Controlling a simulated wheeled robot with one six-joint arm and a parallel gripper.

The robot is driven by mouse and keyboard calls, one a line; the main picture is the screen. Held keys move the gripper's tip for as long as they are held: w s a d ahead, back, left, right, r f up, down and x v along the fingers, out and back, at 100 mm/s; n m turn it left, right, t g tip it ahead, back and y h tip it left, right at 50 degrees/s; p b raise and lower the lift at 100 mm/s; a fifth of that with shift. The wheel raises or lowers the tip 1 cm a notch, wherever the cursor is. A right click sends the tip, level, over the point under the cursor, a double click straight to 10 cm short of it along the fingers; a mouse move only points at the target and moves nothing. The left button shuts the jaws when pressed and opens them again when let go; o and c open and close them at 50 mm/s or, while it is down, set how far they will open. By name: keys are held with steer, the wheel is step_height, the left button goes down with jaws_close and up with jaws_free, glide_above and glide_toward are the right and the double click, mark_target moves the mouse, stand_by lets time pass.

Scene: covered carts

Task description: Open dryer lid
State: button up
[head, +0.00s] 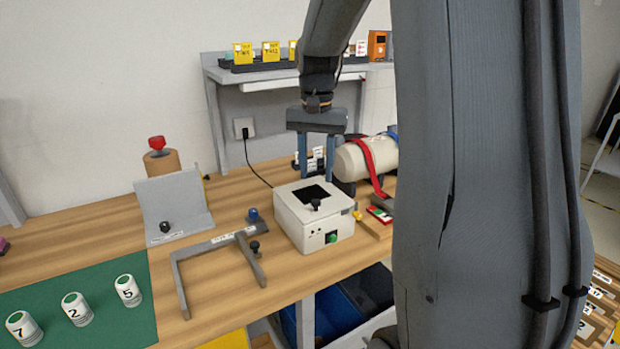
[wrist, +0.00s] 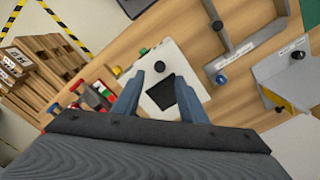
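The dryer is a cream box (head: 290,216) with a dark square window in its flat lid (head: 322,184) and a black knob (head: 315,204) at the lid's front edge. A green button (head: 332,238) is on its front. The lid lies flat on the box. My gripper (head: 316,178) points down above the rear of the dryer, its two blue-grey fingers spread apart and empty. In the wrist view the open fingers (wrist: 164,92) straddle the lid, and the black knob (wrist: 159,67) shows just ahead of the tips. Whether the fingertips touch the lid cannot be told.
A grey bracket frame (head: 222,243) lies left of the dryer. A green mat (head: 80,290) holds white numbered jars. A shelf (head: 285,75) stands behind.

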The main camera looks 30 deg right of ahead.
mark_target(316, 201)
steer(key=shift+f+p, duration=0.95)
steer(key=shift+f, duration=2.85)
jaws_close()
